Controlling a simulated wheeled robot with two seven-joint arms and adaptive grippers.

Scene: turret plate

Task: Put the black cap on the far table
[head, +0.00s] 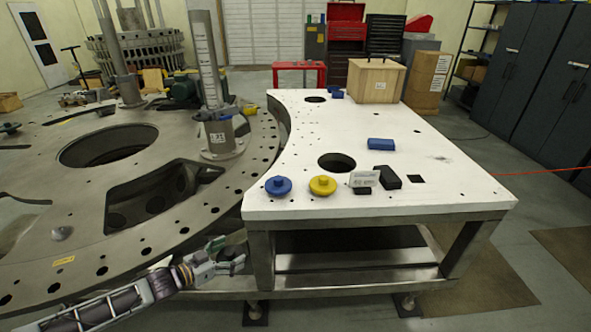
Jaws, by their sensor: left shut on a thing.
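My left gripper (232,264) reaches in from the lower left and is low, beside the left front leg of the white-topped table (440,185). It is shut on a small dark thing (231,252), which looks like the black cap; the fingers partly hide it. A blue cap (278,186) and a yellow cap (322,185) stand apart on the table's front left part. A small red table (299,67) stands far back, behind the white one. My right gripper is not in view.
The big grey turret plate (215,175) with holes fills the left. On the white table are a black block (389,177), a pale labelled piece (363,179), a blue box (381,144) and a wooden crate (376,80). The table's right front is clear.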

